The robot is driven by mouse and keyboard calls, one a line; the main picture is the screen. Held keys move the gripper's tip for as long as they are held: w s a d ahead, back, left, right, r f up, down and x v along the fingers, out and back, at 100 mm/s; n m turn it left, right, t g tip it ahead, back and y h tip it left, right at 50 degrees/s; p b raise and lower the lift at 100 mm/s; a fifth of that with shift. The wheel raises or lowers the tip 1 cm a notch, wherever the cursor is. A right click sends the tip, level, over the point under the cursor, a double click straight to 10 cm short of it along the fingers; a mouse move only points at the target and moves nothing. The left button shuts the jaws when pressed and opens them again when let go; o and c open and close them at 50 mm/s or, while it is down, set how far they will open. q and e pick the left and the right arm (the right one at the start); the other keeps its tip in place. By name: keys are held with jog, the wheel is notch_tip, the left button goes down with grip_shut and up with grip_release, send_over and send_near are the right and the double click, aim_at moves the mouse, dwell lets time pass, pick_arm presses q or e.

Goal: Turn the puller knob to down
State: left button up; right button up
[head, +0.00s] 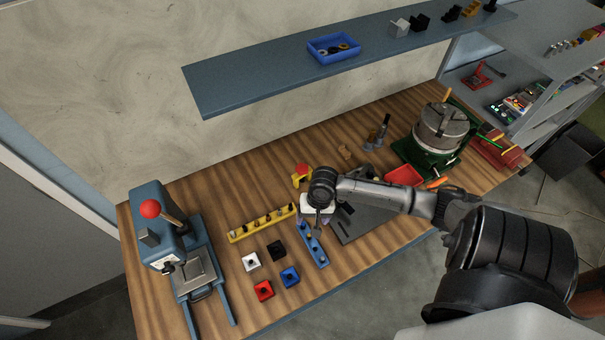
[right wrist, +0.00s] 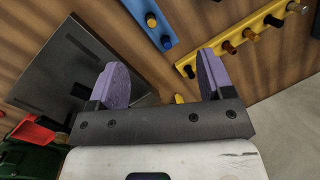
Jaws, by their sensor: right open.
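A small yellow fixture with a red knob (head: 302,171) stands on the wooden bench in the head view, just behind my right wrist. I cannot tell for certain that it is the puller knob, nor which way it is turned. My right gripper (head: 313,222) points down over the blue strip with pegs (head: 312,246). In the right wrist view the gripper (right wrist: 163,65) is open, its two purple finger pads wide apart with nothing between them. The blue strip (right wrist: 150,20) lies beyond the fingers. My left gripper is not in view.
A yellow peg strip (head: 262,224) lies left of the gripper, with several small coloured blocks (head: 264,291) in front. A dark plate (head: 362,222) lies to the right. A blue press (head: 150,215) stands left. A shelf (head: 270,80) overhangs the bench's back.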

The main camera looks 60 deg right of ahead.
jog(key=w+d+r+m+b, duration=0.1)
jog(key=w+d+m, duration=0.2)
jog(key=d, duration=0.2)
jog(key=w+d+m+b, duration=0.1)
jog(key=w+d+m, duration=0.1)
jog(key=d+m, duration=0.25)
jog(key=m+t+b, duration=0.2)
jog(key=m+b, duration=0.1)
jog(key=m, duration=0.5)
send_near(303, 167)
jog(key=shift+y, duration=0.5)
jog(key=x, duration=0.7)
jog(key=shift+d+f+b, duration=0.25)
jog(key=shift+f+b, duration=0.1)
jog(key=shift+f, duration=0.05)
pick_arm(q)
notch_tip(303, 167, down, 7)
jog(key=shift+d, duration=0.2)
pick_arm(e)
jog(key=shift+w+a+f, duration=0.2)
jog(key=shift+f, duration=0.4)
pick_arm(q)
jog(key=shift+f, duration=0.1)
pick_arm(e)
jog(key=shift+c, duration=0.3)
